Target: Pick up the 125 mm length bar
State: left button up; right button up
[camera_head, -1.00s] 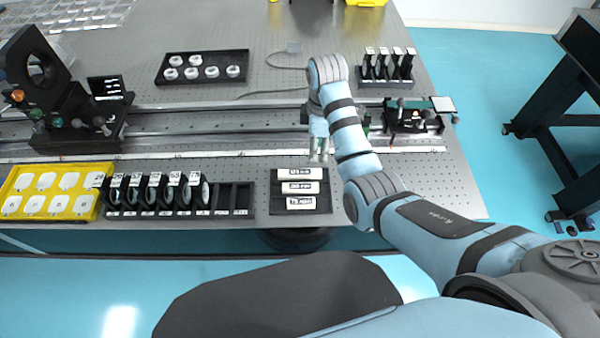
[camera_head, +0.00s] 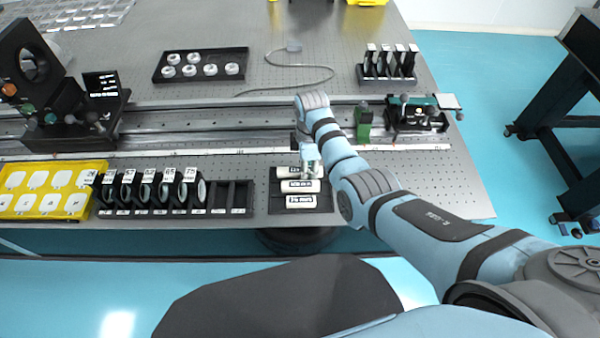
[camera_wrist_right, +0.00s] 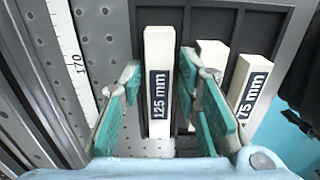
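The 125 mm length bar (camera_wrist_right: 159,75) is a white block with a dark label, standing out in the right wrist view in a dark holder. In the head view it is the top bar (camera_head: 288,172) of three, partly covered by my gripper. My right gripper (camera_wrist_right: 165,110) is open, with its teal fingers apart on either side of the 125 mm bar; I cannot tell whether they touch it. In the head view the right gripper (camera_head: 309,172) is over the bar holder (camera_head: 277,205). My left gripper is not in view.
A second bar (camera_head: 300,186) and a third bar (camera_head: 301,202), labelled 75 mm in the wrist view, lie close beside it. A rack of black lens holders (camera_head: 150,190) stands to the left. A long rail and ruler (camera_head: 220,153) run behind the holder.

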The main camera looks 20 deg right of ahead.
jog(key=shift+c, duration=0.6)
grip_shut()
jog(key=shift+r, duration=0.1)
